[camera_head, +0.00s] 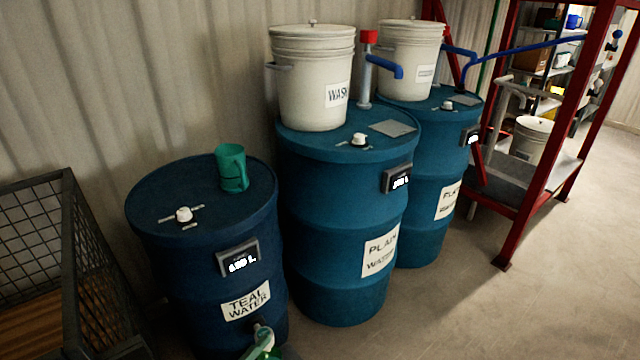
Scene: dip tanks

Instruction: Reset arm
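Neither of my grippers nor my arms can be made out in the head view. A dark blue drum (205,285) labelled "TEAL WATER" stands at the front left, with a teal mug (231,168) upright on its lid. A pale green and white piece (262,343), perhaps a tap with something under it, sits low on its front and is cut off by the bottom edge. Two blue drums stand to the right: a middle one (335,275) with a white "WASH" bucket (312,80) on top, and a farther one (415,230) with another white lidded bucket (409,60).
A pump with a red top (368,38) and blue spout stands between the buckets. A wire-mesh crate (65,250) is at the left edge. A red-framed rack (545,150) stands at the right, with a white bucket (530,138) in it. The concrete floor at lower right is clear.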

